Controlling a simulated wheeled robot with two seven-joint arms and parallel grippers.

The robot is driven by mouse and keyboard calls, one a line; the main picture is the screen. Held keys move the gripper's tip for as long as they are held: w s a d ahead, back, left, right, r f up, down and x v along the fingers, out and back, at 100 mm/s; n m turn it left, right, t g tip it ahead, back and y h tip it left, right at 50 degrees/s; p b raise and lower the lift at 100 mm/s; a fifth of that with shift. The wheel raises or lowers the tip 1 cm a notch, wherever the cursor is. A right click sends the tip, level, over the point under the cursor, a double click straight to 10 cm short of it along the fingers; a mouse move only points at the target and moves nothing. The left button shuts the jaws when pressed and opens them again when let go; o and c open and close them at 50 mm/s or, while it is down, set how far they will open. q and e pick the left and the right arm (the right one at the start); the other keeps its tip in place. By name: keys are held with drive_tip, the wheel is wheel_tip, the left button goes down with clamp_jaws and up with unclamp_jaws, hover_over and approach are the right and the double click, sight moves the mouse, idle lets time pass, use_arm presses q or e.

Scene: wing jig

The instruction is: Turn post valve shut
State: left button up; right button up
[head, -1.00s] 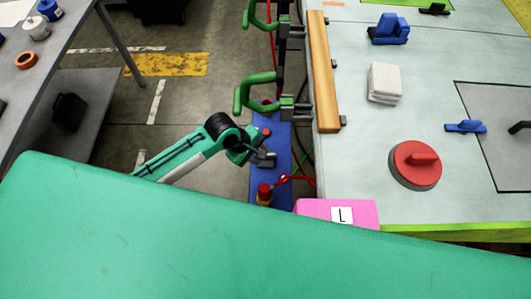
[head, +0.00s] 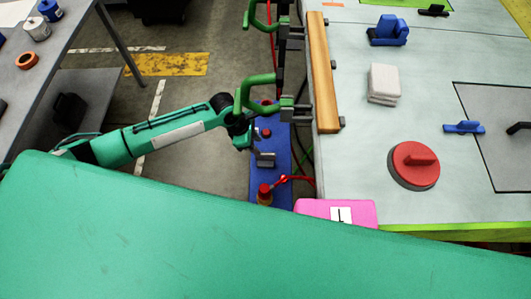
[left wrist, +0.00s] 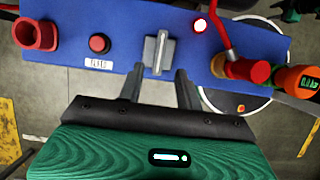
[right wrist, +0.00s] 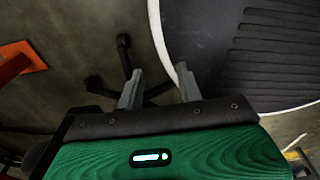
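The post valve is a grey bar handle (left wrist: 160,52) on a blue panel (left wrist: 75,45); the bar lies across the panel's width. In the head view the handle (head: 265,159) shows on the blue post panel (head: 284,150) beside the table. My left gripper (left wrist: 160,84) is open and empty, its two fingers apart just short of the handle, roughly in line with it and not visibly touching. In the head view the left gripper (head: 243,141) is at the panel's left edge, partly hidden. My right gripper (right wrist: 160,88) is open and empty, seen only in its wrist view.
Green hooks (head: 258,90) stand near my left arm. A pink block (head: 310,208) marked L sits at the table corner.

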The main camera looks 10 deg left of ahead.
sight(265, 154)
use_arm(q)
drive_tip(key=x, duration=0.8)
drive_tip(key=shift+w+d+f, duration=0.1)
drive_tip(key=shift+f, duration=0.15)
clamp_jaws()
